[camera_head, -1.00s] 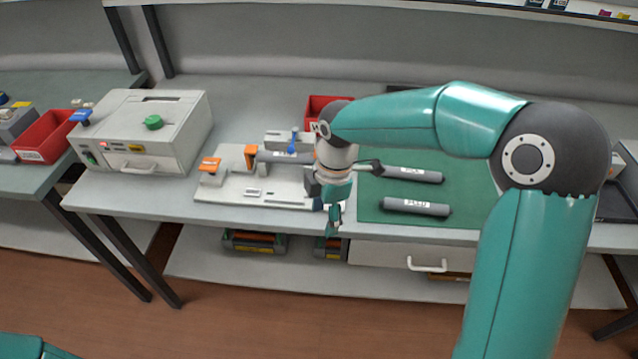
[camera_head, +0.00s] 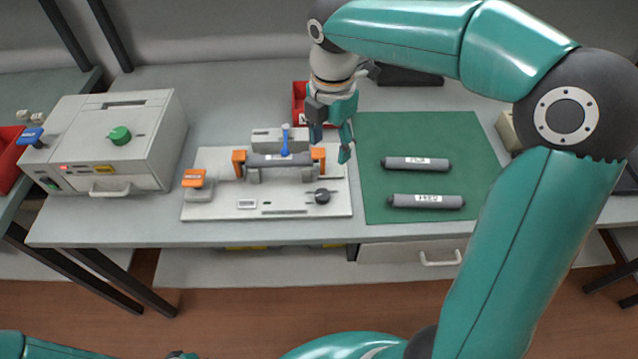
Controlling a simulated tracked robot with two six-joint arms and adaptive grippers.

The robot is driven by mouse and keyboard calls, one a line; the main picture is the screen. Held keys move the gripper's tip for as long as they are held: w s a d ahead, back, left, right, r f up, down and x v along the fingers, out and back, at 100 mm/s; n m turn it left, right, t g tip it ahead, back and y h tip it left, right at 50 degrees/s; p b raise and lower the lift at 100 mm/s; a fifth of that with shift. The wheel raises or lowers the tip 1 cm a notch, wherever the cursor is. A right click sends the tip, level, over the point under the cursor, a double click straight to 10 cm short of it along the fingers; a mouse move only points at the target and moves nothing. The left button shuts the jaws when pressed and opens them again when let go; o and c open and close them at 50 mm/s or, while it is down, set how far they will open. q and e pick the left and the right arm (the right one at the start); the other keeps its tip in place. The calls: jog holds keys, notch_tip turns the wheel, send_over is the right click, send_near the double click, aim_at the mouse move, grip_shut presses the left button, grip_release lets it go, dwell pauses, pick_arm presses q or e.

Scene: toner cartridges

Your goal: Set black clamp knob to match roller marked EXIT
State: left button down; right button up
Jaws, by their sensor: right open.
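The black clamp knob (camera_head: 322,196) sits at the right front of the pale fixture plate (camera_head: 215,212), with a short pointer to its side. A grey roller (camera_head: 280,160) lies across the fixture between orange clamps, under a blue lever (camera_head: 285,140). Two more grey rollers, a rear one (camera_head: 416,164) and a front one (camera_head: 426,201), lie on the green mat; their labels are too small to read surely, so I cannot tell which is EXIT. My right gripper (camera_head: 331,149) is open and empty, pointing down above the fixture's right rear, apart from the knob.
A grey machine (camera_head: 150,140) with a green knob (camera_head: 119,136) stands left of the fixture. A red bin (camera_head: 299,105) stands behind my right gripper. The mat (camera_head: 400,135) is bare around its rollers. A drawer handle (camera_head: 440,258) is below the table edge.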

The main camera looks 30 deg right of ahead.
aim_at(323, 194)
jog(key=f, duration=1)
jog(key=a+f, duration=0.1)
jog(key=f, duration=0.5)
jog(key=shift+w+b, duration=0.3)
jog(key=shift+w, duration=0.05)
jog(key=shift+c, duration=0.2)
